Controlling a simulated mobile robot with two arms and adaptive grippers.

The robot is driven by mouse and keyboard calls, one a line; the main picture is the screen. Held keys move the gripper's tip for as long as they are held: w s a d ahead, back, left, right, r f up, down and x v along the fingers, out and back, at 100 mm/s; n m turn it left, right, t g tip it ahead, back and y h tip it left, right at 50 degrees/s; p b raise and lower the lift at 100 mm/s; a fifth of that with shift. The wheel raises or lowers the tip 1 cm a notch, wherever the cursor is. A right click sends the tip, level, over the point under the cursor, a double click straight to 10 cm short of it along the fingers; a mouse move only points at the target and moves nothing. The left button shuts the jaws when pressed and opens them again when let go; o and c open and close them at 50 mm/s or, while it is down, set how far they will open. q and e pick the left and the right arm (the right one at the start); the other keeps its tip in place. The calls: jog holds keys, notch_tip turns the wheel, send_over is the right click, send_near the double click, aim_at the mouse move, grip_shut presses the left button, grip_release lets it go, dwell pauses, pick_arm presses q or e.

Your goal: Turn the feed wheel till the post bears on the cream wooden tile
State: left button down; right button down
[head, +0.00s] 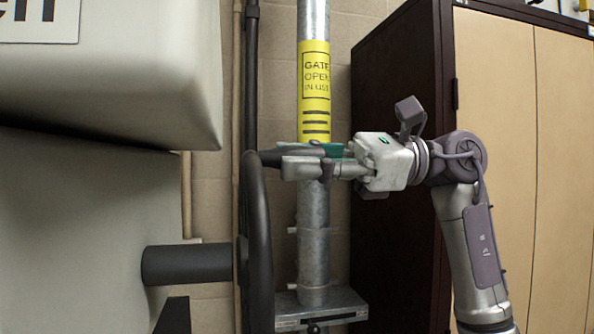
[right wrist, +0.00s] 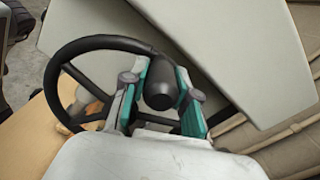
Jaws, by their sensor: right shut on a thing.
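The feed wheel (head: 258,240) is a dark wheel seen nearly edge-on in the head view, on a dark shaft (head: 190,264) out of a pale machine body. In the right wrist view its black rim (right wrist: 60,75) curves at the left. My right gripper (head: 290,160) is at the top of the wheel, shut on its dark handle (right wrist: 160,92), which shows between the teal-padded fingers. I cannot make out the post or the cream wooden tile with certainty; a tan surface (right wrist: 25,140) shows beyond the wheel. My left gripper is not in view.
A galvanized pipe with a yellow label (head: 314,90) stands close behind my right gripper, above a metal base (head: 322,306). A dark-sided cabinet with tan doors (head: 494,110) stands behind my right arm. The pale machine body (head: 80,220) fills the left side.

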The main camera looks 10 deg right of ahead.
aim_at(272, 278)
jog(key=s+f+n+b, duration=0.1)
jog(key=s+n+b, duration=0.1)
jog(key=n, duration=0.1)
jog(key=s+f+n+b, duration=0.2)
jog(key=s+n, duration=0.1)
jog(key=s+f+n+b, duration=0.2)
jog(key=s+n+b, duration=0.1)
jog(key=shift+s+f+n+b, duration=0.35)
jog(key=shift+f+n+b, duration=0.25)
jog(key=shift+f, duration=0.05)
jog(key=shift+s+f+n+b, duration=0.4)
jog(key=shift+f+n+b, duration=0.2)
jog(key=shift+f, duration=0.05)
jog(key=shift+s+f+n+b, duration=0.35)
jog(key=shift+f+n+b, duration=0.25)
jog(key=shift+f, duration=0.15)
jog(key=c, duration=0.9)
grip_release()
jog(key=d, duration=1.2)
